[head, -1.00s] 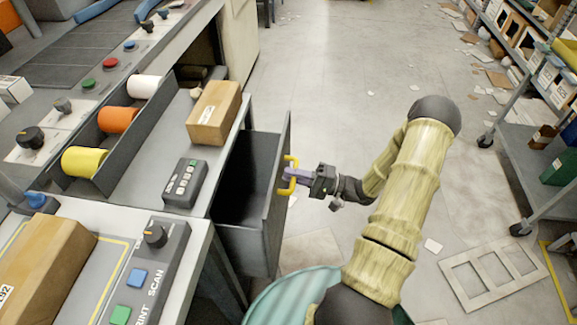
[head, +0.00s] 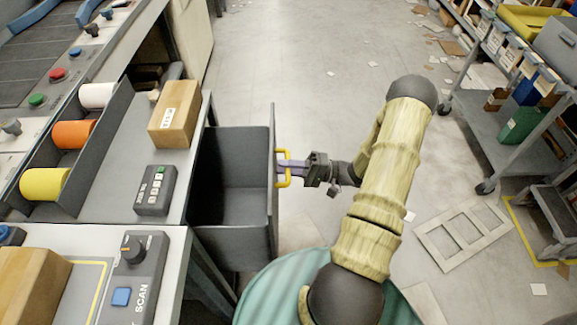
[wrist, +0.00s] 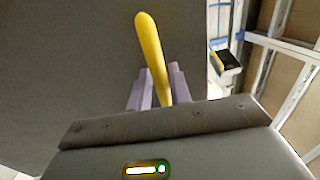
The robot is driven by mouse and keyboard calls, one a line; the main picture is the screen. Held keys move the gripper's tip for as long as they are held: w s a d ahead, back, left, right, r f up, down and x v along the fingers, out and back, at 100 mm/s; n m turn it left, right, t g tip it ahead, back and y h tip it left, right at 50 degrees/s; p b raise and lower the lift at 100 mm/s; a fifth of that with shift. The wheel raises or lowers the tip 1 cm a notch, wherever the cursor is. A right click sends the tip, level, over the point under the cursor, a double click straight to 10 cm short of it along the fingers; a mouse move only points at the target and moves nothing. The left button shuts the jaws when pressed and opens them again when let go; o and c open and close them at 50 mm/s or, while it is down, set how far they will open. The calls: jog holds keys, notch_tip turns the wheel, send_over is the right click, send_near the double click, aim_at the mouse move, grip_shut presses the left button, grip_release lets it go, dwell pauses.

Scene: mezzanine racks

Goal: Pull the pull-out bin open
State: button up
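The pull-out bin (head: 235,205) is a dark grey drawer under the workbench counter. It stands well out from the bench, and its empty inside shows in the head view. A yellow bar handle (head: 287,167) sits on its front panel (head: 272,200). My gripper (head: 284,171) is at the handle, coming from the right. In the wrist view, the purple-grey fingers (wrist: 158,88) lie on both sides of the yellow handle (wrist: 152,55), close against it. The grey bin front (wrist: 70,70) fills the left of that view.
The counter carries a cardboard box (head: 175,128), a grey keypad (head: 155,190) and yellow, orange and white rolls (head: 72,134). Open floor lies behind the arm. A wooden frame (head: 463,237) lies on the floor at right, near a grey cart (head: 500,130).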

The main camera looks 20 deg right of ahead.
jog(key=v, duration=1.7)
jog(key=shift+d, duration=0.2)
jog(key=shift+f, duration=0.15)
